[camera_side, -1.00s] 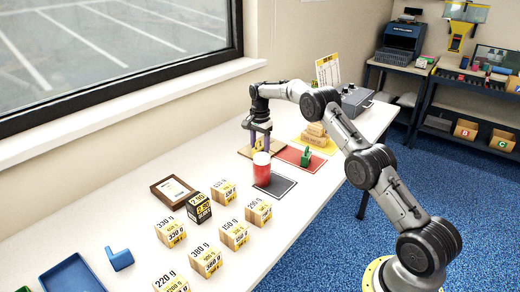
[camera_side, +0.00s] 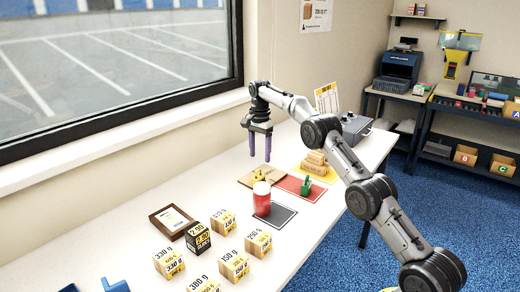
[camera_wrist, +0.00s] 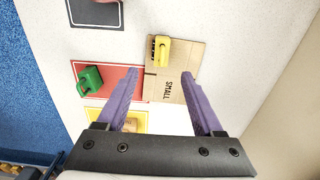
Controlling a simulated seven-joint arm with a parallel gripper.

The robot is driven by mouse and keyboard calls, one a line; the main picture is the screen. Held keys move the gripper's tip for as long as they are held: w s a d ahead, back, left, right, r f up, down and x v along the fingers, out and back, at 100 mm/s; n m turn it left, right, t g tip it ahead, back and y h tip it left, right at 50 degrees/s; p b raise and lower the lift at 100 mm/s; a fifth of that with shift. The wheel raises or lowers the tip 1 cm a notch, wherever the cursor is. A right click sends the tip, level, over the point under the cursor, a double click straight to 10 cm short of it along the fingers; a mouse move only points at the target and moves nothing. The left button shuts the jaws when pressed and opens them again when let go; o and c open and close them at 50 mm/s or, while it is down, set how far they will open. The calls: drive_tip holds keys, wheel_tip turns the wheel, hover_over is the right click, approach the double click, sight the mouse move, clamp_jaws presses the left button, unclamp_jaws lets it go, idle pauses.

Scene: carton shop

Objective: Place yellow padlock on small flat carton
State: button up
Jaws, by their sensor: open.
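The yellow padlock (camera_side: 259,176) rests on the small flat carton (camera_side: 245,181), a thin tan piece on the table. In the wrist view the padlock (camera_wrist: 162,52) sits towards the upper left corner of the carton (camera_wrist: 173,90), which is marked SMALL. My gripper (camera_side: 260,157) has purple fingers and hangs above the carton. In the wrist view the fingers (camera_wrist: 160,73) are spread wide with nothing between them, apart from the padlock.
A green padlock (camera_side: 306,186) is on a red mat beside the carton. A red can with a white top (camera_side: 262,196) stands on a dark mat. Several weight-marked boxes (camera_side: 234,265) and a framed card (camera_side: 172,221) stand nearer.

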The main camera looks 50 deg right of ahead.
drive_tip(key=shift+r, duration=0.9)
drive_tip(key=s+a+r+n+t, duration=0.3)
drive_tip(key=s+a+r+n, duration=0.5)
drive_tip(key=s+a+r, duration=0.75)
drive_tip(key=s+a+r+n+t, duration=0.15)
drive_tip(key=s+a+n, duration=0.35)
drive_tip(key=s, duration=0.7)
drive_tip(key=s+a+f+n, duration=0.1)
drive_tip(key=s+f+n, duration=0.1)
drive_tip(key=s+f, duration=0.2)
drive_tip(key=s+a+f+n+t, duration=0.1)
drive_tip(key=s+f, duration=0.4)
drive_tip(key=s, duration=0.5)
drive_tip(key=shift+a+n, duration=0.5)
drive_tip(key=shift+n, duration=0.5)
